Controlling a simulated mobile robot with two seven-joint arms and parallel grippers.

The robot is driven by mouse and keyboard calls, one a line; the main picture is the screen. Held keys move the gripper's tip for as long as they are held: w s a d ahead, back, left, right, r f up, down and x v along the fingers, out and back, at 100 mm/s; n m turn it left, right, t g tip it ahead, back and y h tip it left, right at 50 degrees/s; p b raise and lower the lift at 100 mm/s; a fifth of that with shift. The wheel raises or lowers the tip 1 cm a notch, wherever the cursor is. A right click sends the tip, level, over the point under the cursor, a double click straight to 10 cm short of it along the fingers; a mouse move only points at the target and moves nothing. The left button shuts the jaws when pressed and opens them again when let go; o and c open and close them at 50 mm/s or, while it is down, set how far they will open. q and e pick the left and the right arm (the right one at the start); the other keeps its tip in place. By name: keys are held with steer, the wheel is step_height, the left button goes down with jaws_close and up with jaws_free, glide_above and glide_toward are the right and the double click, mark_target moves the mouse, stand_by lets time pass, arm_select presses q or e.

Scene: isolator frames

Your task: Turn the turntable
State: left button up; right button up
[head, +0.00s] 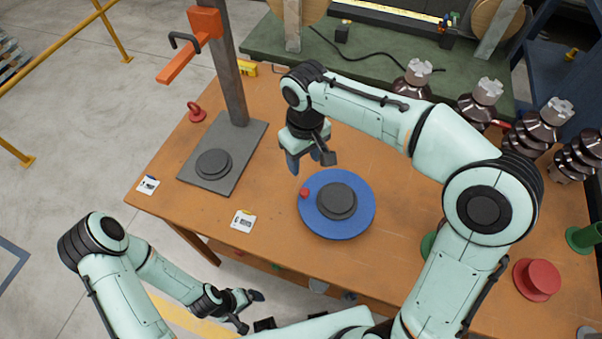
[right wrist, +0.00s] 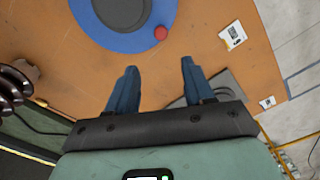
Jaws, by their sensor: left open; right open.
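The turntable (head: 358,218) is a blue disc with a dark grey round hub (head: 337,201) on the wooden table. A red knob (head: 304,193) stands at its left rim. The turntable also shows at the top of the right wrist view (right wrist: 168,12), with the red knob (right wrist: 160,33) at its lower right edge. My right gripper (head: 310,166) is open and empty, above the table just behind the turntable and apart from the knob. Its two blue fingers (right wrist: 158,70) point toward the disc in the right wrist view. My left gripper (head: 250,308) is open and empty, low in front of the table edge.
A grey press stand (head: 228,150) with an orange head (head: 205,25) stands at the left. White cards (head: 243,221) lie near the front edge. A red spool (head: 537,280) and green parts (head: 583,238) stand at the right.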

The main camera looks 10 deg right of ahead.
mark_target(305, 191)
steer(key=f, duration=0.7)
steer(key=f+b, duration=0.1)
steer(key=f, duration=0.3)
steer(key=shift+s+f, duration=0.1)
steer(key=shift+s, duration=0.3)
arm_select(q)
steer(key=shift+s+f, duration=0.9)
steer(key=shift+s, duration=0.1)
arm_select(e)
steer(key=shift+w+f, duration=0.1)
steer(key=shift+f, duration=0.7)
jaws_close()
